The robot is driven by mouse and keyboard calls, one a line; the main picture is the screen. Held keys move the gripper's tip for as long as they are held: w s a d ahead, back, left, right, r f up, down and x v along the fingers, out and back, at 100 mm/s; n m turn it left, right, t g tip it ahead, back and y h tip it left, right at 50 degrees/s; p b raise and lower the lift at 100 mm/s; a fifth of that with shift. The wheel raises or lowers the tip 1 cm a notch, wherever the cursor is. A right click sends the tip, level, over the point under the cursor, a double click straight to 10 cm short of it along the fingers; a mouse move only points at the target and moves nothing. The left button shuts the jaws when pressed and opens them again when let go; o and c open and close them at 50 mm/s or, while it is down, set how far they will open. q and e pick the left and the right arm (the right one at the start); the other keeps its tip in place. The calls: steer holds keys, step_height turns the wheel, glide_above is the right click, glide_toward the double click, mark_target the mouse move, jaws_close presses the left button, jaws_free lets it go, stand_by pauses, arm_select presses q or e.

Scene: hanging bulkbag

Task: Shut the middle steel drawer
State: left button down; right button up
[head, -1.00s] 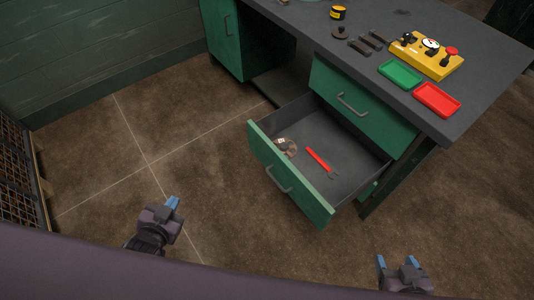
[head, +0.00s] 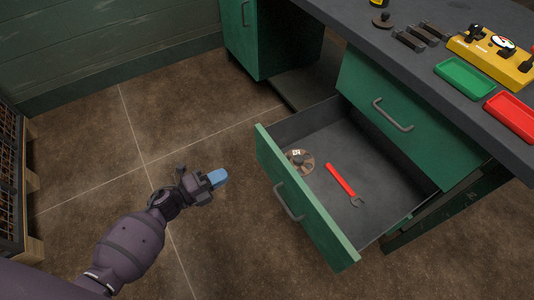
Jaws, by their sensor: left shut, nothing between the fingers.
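The middle drawer (head: 316,222) has a green front with a grey bar handle (head: 288,202) and stands pulled far out of the desk. In it lie a red wrench (head: 341,181) and a round disc (head: 300,161) near the front's left end. My left gripper (head: 218,178) is shut and empty, its blue fingertips to the left of the drawer front, with a gap between them. My right gripper is out of view.
The closed green drawer (head: 385,108) above sits under the dark desktop (head: 420,70), which bears a red tray (head: 512,115), a green tray (head: 464,78) and a yellow control box (head: 490,58). A crate (head: 15,180) stands at far left. The floor (head: 190,120) left of the drawer is clear.

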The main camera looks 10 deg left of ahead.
mark_target(272, 152)
arm_select(q)
steer(key=shift+m, duration=0.3)
steer(key=x, duration=0.4)
steer(key=b+x, duration=0.1)
steer(key=x, duration=0.4)
steer(key=b+x, duration=0.1)
steer(key=x, duration=0.3)
steer(key=shift+d+f, duration=0.25)
steer(key=shift+w+d+r, duration=0.1)
steer(key=shift+w+d, duration=0.25)
steer(key=shift+w, duration=0.1)
